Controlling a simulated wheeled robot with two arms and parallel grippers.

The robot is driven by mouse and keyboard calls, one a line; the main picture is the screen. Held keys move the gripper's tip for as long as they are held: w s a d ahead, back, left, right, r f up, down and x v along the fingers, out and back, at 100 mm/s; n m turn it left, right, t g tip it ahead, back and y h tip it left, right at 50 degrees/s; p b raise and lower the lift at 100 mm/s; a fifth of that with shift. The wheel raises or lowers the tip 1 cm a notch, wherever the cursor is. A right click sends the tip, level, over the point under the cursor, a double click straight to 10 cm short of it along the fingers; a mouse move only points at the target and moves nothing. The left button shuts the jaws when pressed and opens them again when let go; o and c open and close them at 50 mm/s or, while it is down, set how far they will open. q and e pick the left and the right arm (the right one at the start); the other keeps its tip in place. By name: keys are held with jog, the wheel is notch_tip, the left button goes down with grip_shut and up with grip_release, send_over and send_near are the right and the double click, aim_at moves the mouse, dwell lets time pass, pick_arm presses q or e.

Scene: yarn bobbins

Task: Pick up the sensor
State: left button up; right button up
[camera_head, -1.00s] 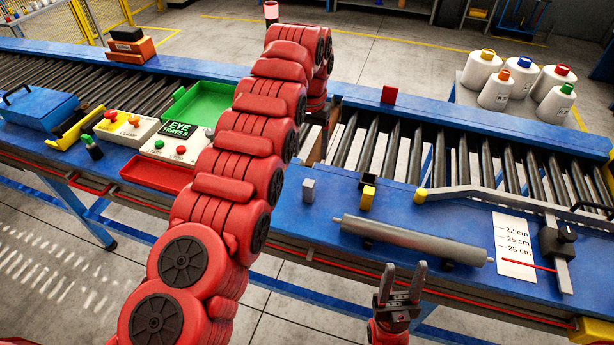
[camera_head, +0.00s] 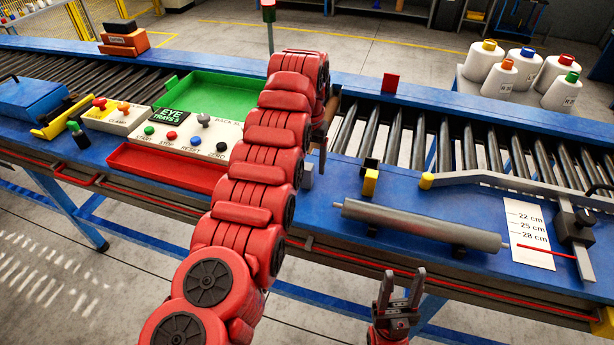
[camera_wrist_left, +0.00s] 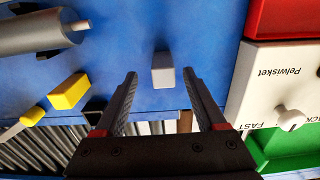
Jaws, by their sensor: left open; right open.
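No part is labelled as the sensor. A small grey block (camera_head: 307,176) stands on the blue bench, partly covered by my left arm. In the left wrist view the grey block (camera_wrist_left: 163,71) lies just beyond the fingertips, roughly centred between them. My left gripper (camera_wrist_left: 160,78) is open and empty, pointing down at the bench. In the head view it is mostly hidden behind my red arm, with a dark finger showing. A yellow block (camera_head: 370,183) with a black part stands to the right of the grey block. My right gripper (camera_head: 399,286) is open and empty in front of the bench.
A grey roller (camera_head: 420,225) lies right of the blocks, beside a length scale (camera_head: 528,234). A button panel (camera_head: 170,135), green tray (camera_head: 213,92) and red tray (camera_head: 165,166) are on the left. Conveyor rollers run behind. Bare blue bench surrounds the grey block.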

aim_at(307, 176)
pick_arm(q)
jog(key=shift+a+f+p, duration=0.1)
jog(key=shift+f+p, duration=0.2)
jog(key=shift+p, duration=0.05)
notch_tip(307, 176, down, 4)
jog(key=p, duration=0.2)
jog(key=shift+w+a+f+p, duration=0.1)
jog(key=shift+w+f+p, duration=0.1)
jog(key=shift+p, duration=0.2)
jog(key=shift+f, duration=0.25)
grip_shut()
